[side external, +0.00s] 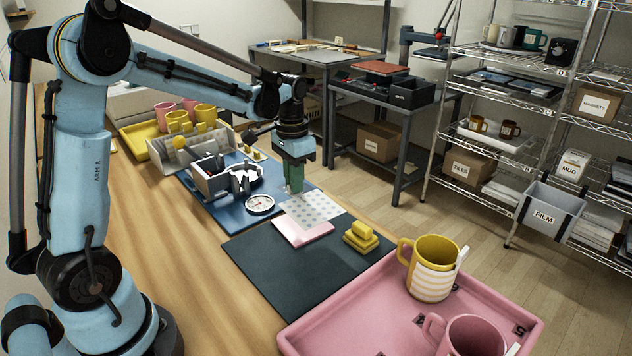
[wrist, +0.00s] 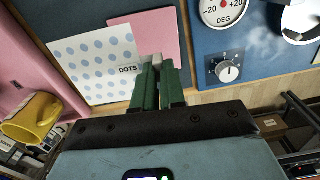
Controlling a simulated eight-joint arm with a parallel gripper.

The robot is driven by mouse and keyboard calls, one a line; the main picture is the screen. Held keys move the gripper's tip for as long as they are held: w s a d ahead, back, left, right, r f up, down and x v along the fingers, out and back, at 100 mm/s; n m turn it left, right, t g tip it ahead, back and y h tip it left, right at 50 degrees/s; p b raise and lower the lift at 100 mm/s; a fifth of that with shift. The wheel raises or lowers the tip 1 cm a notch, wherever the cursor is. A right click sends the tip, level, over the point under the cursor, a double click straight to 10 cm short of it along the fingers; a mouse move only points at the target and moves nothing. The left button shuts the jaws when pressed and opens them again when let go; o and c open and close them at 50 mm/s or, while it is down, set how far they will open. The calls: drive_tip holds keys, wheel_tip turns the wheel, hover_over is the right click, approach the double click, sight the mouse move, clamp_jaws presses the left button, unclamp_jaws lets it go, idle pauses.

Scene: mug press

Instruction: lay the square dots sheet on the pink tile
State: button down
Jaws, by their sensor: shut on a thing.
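The square dots sheet (side external: 314,206) is white with pale blue-grey dots; it also shows in the wrist view (wrist: 92,62), with a "DOTS" label at its edge. My gripper (side external: 293,190) points down with its green fingers (wrist: 156,86) shut at the labelled edge of the sheet. The pink tile (side external: 302,231) lies on the dark mat (side external: 275,262). In the wrist view the sheet covers one corner of the pink tile (wrist: 158,32), and most of the tile shows beside it. I cannot tell how high the sheet is above the mat.
A yellow stepped block (side external: 362,238) sits on the mat right of the tile. A pink tray (side external: 400,310) with a striped yellow mug (side external: 433,270) and a pink mug (side external: 472,338) stands at the front right. The press (side external: 225,178) and a dial (side external: 260,204) are on a blue mat behind.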

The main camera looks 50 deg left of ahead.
drive_tip(key=shift+w+a+f, duration=0.2)
drive_tip(key=shift+a+f, duration=0.6)
drive_tip(key=shift+f, duration=0.45)
drive_tip(key=shift+w+a+f, duration=0.2)
drive_tip(key=shift+a+f, duration=0.6)
drive_tip(key=shift+f, duration=0.4)
drive_tip(key=shift+w+a+f, duration=0.2)
drive_tip(key=shift+a+f, duration=0.6)
drive_tip(key=shift+f, duration=0.45)
drive_tip(key=c, duration=1.1)
unclamp_jaws()
drive_tip(key=shift+r, duration=0.15)
wheel_tip(320, 180, up, 12)
drive_tip(key=shift+f, duration=0.1)
